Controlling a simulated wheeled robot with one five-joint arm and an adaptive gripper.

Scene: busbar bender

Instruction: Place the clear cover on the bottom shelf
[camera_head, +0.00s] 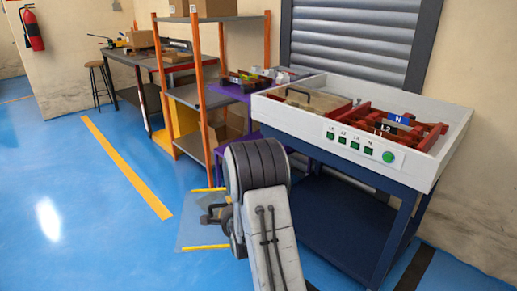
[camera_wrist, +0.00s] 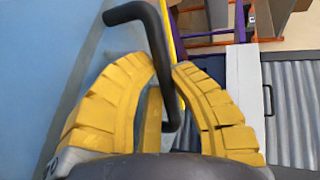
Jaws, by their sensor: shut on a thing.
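The clear cover (camera_head: 190,236) is a see-through panel with yellow strips along two edges, left of my arm in the head view. Its black bent handle (camera_wrist: 148,30) rises between my yellow fingers in the wrist view. My gripper (camera_wrist: 163,85) is shut on this handle. In the head view my arm hides part of the cover and most of the gripper. The orange-post rack's lower shelf (camera_head: 191,143) is behind my arm. The blue bench's low shelf (camera_head: 335,222) is bare where it shows, to the right of my arm.
The white-topped bench (camera_head: 448,165) holds red-framed busbars (camera_head: 402,125) and green buttons. Cardboard boxes (camera_head: 226,126) sit on the orange rack. A workbench (camera_head: 133,56) and stool (camera_head: 97,84) stand farther back. The blue floor (camera_head: 75,200) at left is clear.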

